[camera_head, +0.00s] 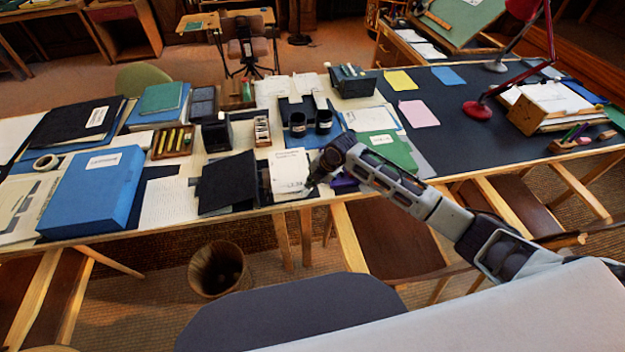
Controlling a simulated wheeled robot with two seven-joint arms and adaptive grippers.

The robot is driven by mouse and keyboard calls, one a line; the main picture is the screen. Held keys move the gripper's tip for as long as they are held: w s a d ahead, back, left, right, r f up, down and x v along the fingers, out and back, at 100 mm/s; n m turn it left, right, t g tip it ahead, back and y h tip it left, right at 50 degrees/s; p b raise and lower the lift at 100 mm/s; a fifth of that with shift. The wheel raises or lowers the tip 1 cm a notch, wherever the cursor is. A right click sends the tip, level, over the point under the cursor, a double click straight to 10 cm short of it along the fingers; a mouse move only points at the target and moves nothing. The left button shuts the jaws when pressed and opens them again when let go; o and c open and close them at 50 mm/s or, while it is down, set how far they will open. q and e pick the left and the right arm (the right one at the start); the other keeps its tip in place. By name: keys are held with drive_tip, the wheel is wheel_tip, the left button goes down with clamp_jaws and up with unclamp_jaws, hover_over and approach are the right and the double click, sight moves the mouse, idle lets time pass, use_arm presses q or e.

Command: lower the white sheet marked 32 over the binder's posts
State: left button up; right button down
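A white sheet (289,172) with dark print near its lower edge is at the right side of the open black binder (228,183), near the table's front edge. The print is too small to read surely. My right gripper (312,180) is at the sheet's right edge, with its arm coming in from the right. Its fingertips are small and dark, so I cannot tell whether they are closed on the sheet. The binder's posts are not visible. I cannot tell whether the sheet touches the binder or is above it. My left gripper is not in view.
A blue box file (92,190) and a written page (168,203) lie left of the binder. A red lamp (478,110) stands farther right.

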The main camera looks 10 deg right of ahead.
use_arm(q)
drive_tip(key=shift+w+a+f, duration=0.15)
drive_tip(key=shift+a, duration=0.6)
use_arm(e)
drive_tip(key=shift+f, duration=0.45)
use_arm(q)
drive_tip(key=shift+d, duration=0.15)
use_arm(e)
drive_tip(key=c, duration=2.2)
unclamp_jaws()
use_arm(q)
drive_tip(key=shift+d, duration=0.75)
use_arm(e)
drive_tip(key=o, duration=0.6)
drive_tip(key=shift+o, duration=0.2)
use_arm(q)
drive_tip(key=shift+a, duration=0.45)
use_arm(e)
drive_tip(key=v, duration=1.2)
drive_tip(key=shift+s, duration=0.1)
